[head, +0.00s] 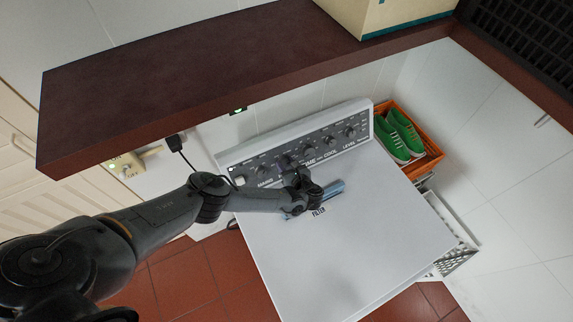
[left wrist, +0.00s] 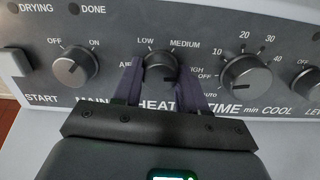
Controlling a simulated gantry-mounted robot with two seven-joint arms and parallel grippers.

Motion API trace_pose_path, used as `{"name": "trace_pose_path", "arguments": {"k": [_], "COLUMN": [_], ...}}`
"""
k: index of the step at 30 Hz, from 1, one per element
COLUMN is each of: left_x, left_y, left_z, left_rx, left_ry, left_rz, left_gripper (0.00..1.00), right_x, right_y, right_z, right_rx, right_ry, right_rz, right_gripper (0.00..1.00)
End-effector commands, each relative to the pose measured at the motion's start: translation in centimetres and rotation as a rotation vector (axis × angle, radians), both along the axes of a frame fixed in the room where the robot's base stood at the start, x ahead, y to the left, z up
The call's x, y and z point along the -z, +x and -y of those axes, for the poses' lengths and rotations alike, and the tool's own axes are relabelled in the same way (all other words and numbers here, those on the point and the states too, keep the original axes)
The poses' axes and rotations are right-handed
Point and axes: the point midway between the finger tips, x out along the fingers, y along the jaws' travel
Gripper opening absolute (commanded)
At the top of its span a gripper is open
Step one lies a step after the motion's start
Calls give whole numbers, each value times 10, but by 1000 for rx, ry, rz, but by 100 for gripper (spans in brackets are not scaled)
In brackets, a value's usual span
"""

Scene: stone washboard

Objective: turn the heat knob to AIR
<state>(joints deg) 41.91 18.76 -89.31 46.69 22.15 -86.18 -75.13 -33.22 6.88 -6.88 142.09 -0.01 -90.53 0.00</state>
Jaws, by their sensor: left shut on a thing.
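The heat knob (left wrist: 160,67) is dark and round, on the dryer's grey control panel (left wrist: 115,30). Around it are the labels LOW, MEDIUM and HIGH, with part of AIR (left wrist: 125,63) showing at its left beside a finger. My left gripper (left wrist: 160,80) is shut on the heat knob, with one purple-grey finger on each side. I cannot tell which label the knob points to. In the head view my left gripper (head: 287,166) reaches over the white dryer (head: 350,240) to the panel, and the arm partly hides it. My right gripper is not in view.
A brown shelf (head: 200,85) overhangs behind the panel. An orange crate (head: 430,150) with green shoes (head: 403,135) stands right of the dryer. The dryer top is mostly clear.

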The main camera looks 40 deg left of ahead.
Motion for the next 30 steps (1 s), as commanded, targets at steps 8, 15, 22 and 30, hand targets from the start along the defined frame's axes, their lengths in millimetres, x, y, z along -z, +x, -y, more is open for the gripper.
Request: {"name": "trace_pose_path", "arguments": {"k": [8,15,22,30], "left_x": [-1,-1,-1,-1], "left_y": [0,0,0,0], "left_z": [0,0,0,0], "left_rx": [-92,-190,-283,-392], "left_ry": [-75,-153,-230,-320], "left_rz": [181,372,556,772], "left_gripper": [11,11,11,11], "right_x": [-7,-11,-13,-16], "right_y": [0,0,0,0], "right_z": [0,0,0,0], "right_rx": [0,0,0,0], "right_ry": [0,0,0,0], "right_rz": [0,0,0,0], "right_gripper": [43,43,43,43]}}
